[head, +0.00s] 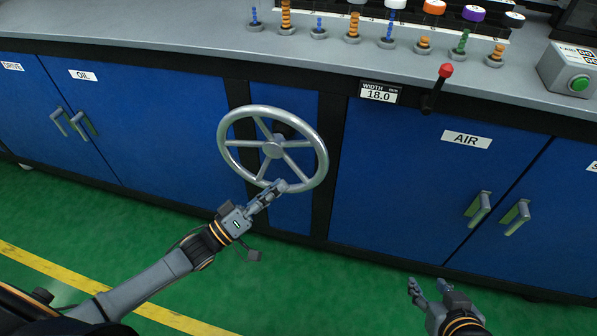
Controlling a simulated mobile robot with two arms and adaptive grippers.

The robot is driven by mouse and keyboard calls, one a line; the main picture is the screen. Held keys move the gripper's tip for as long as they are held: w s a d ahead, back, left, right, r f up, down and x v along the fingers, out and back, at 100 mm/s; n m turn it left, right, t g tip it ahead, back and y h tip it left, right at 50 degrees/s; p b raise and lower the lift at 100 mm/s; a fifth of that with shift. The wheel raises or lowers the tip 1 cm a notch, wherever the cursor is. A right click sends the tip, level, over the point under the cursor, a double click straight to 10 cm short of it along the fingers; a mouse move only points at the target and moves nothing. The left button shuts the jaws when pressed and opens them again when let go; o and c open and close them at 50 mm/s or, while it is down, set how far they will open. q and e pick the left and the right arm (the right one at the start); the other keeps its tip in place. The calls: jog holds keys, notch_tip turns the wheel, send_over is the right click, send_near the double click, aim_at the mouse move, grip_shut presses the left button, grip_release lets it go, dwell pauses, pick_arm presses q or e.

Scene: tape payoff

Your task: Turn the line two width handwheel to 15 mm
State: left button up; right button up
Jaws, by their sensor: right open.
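The grey handwheel (272,149), with several spokes, stands upright on the front of the blue cabinet. The width display (379,93) to its upper right reads 18.0. My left gripper (280,186) is at the bottom of the wheel, its fingertips overlapping the rim. Whether its fingers are closed around the rim is too small to tell. My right gripper (427,287) is open and empty, low and to the right, away from the wheel.
A red-knobbed lever (437,88) sticks out right of the display. Door handles (478,207) stand out below the AIR label (466,139). Spindles with spools line the counter (180,25), and a green button box (570,70) sits at its right. The green floor (100,215) in front is clear.

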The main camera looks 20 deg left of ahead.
aim_at(299, 168)
pick_arm(q)
jog(key=x, duration=0.6)
jog(key=shift+b, duration=0.35)
jog(key=shift+w+d+r, duration=0.1)
jog(key=shift+w+d, duration=0.25)
jog(key=shift+w, duration=0.1)
pick_arm(e)
jog(key=shift+w+a+r+t+y, duration=0.15)
jog(key=shift+w+a+r+t, duration=0.1)
jog(key=shift+w+r+t, duration=0.3)
jog(key=shift+w+a+r+t+y, duration=0.1)
jog(key=shift+w+a+r+t, duration=0.15)
jog(key=shift+w+r+t, duration=0.25)
jog(key=shift+w+a+r+t+y, duration=0.15)
jog(key=shift+w+a+r+t, duration=0.15)
jog(key=shift+w+r, duration=0.4)
pick_arm(q)
grip_shut()
pick_arm(e)
jog(key=shift+d, duration=0.1)
jog(key=shift+f, duration=0.1)
